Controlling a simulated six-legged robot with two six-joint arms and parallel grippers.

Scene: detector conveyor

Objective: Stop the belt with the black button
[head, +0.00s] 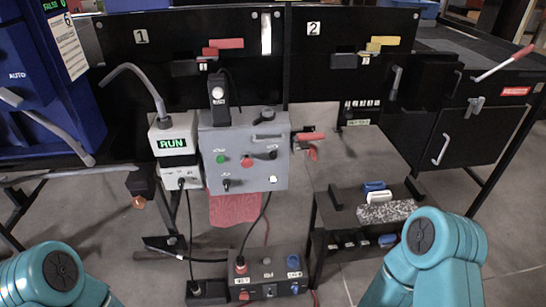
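A grey control box (243,125) hangs in the middle of the head view below the black conveyor side. Its front carries a green button (220,158), a red button (247,162) and a small dark round control (272,155) at the right. Another dark control (226,184) sits at the lower left. I cannot tell which dark control is the black button. A display (171,143) left of the box reads RUN in green. Only teal links of my two arms show at the bottom corners; both grippers are out of view.
Panels marked 1 (141,37) and 2 (313,28) stand behind, with red and yellow handles. A bent grey lever (135,80) rises left of the box. A dark switch box (268,275) with cables lies low in front. A dark stand (360,165) is at the right.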

